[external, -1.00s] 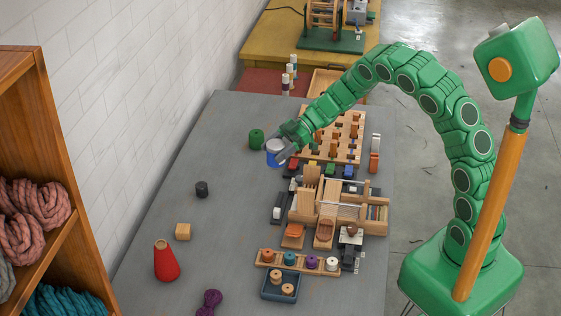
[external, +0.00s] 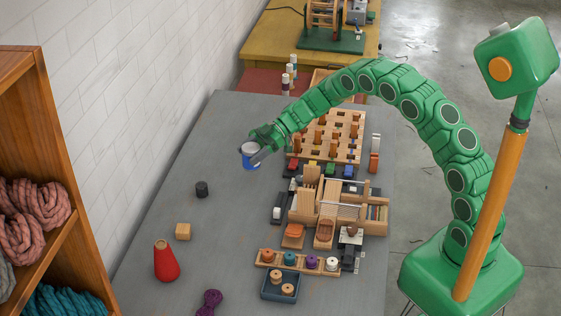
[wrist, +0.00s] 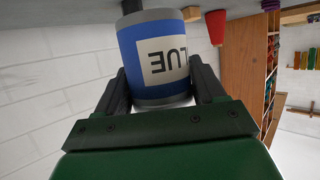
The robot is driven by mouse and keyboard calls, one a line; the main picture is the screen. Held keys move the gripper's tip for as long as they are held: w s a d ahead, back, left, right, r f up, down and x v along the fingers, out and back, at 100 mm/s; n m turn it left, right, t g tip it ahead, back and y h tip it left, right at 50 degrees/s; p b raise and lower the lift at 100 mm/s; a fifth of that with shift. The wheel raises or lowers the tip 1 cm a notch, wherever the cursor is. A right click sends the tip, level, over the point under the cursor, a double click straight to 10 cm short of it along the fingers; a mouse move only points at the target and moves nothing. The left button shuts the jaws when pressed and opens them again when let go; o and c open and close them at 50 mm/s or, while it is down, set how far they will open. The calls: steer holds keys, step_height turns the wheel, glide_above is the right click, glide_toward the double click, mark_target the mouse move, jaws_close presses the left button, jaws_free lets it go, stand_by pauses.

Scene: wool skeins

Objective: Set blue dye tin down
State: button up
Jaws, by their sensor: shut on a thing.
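The blue dye tin (external: 250,158) is a blue can with a pale lid and a white label. In the wrist view the tin (wrist: 155,75) sits between the two dark fingers, its label showing "LUE" upside down. My gripper (external: 257,152) is shut on the tin at the far left part of the grey table (external: 225,205). I cannot tell from the external view whether the tin's base touches the table. The green thing seen earlier near there is now hidden or nearly hidden behind my gripper.
A wooden peg board (external: 340,135) stands right of the tin. A small black cylinder (external: 202,189), a wooden cube (external: 183,231) and a red cone (external: 166,262) stand nearer on the left. The table between the tin and the black cylinder is clear.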

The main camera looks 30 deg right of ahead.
steer(key=shift+w+a+f, duration=0.3)
steer(key=shift+w+f, duration=0.3)
steer(key=shift+f, duration=0.2)
steer(key=shift+w+a+f, duration=0.25)
steer(key=shift+w+f, duration=0.3)
steer(key=shift+f, duration=0.2)
steer(key=shift+w+a+f, duration=0.3)
steer(key=shift+w+f, duration=0.3)
steer(key=shift+f, duration=0.2)
steer(key=shift+d+f, duration=0.1)
steer(key=shift+f, duration=1.35)
steer(key=o, duration=1.2)
steer(key=shift+f, duration=0.1)
